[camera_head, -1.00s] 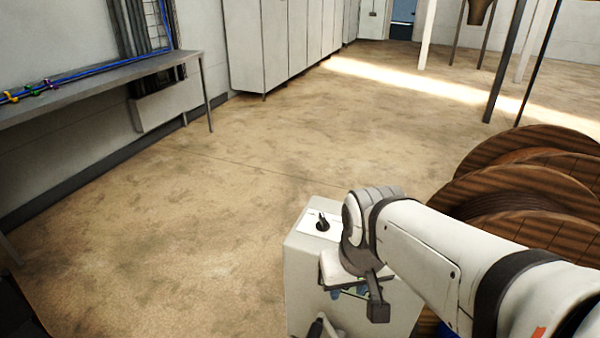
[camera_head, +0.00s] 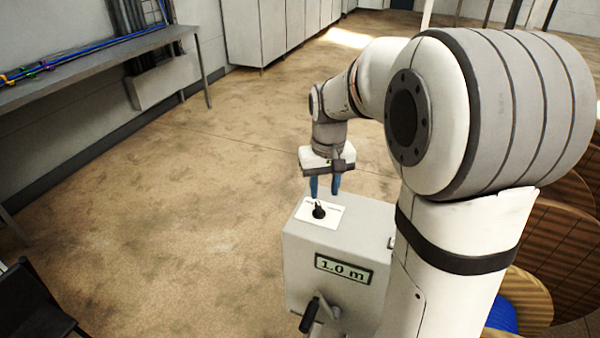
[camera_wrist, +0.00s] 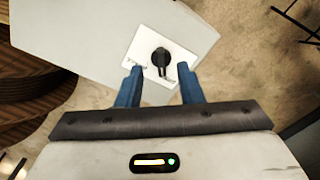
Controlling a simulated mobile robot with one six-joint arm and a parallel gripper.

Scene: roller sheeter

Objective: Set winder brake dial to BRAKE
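The winder brake dial (camera_head: 319,210) is a small black knob on a white label plate (camera_head: 331,215), on top of a grey box (camera_head: 300,255). In the wrist view the dial (camera_wrist: 161,60) shows its pointer bar toward my gripper; the label text is too small to read. My gripper (camera_head: 324,193) has blue fingers pointing down, above and just behind the dial in the head view. In the wrist view my gripper (camera_wrist: 159,72) is open with nothing between its fingers, and the dial lies beyond the gap between the tips. I cannot tell the exact height above it.
The box front has a display (camera_head: 343,269) reading 1.0 m and a black crank handle (camera_head: 310,314). Wooden reels (camera_head: 555,250) stand at the right, one with blue cable (camera_head: 503,316). A bench (camera_head: 100,60) is along the left wall. The floor between is clear.

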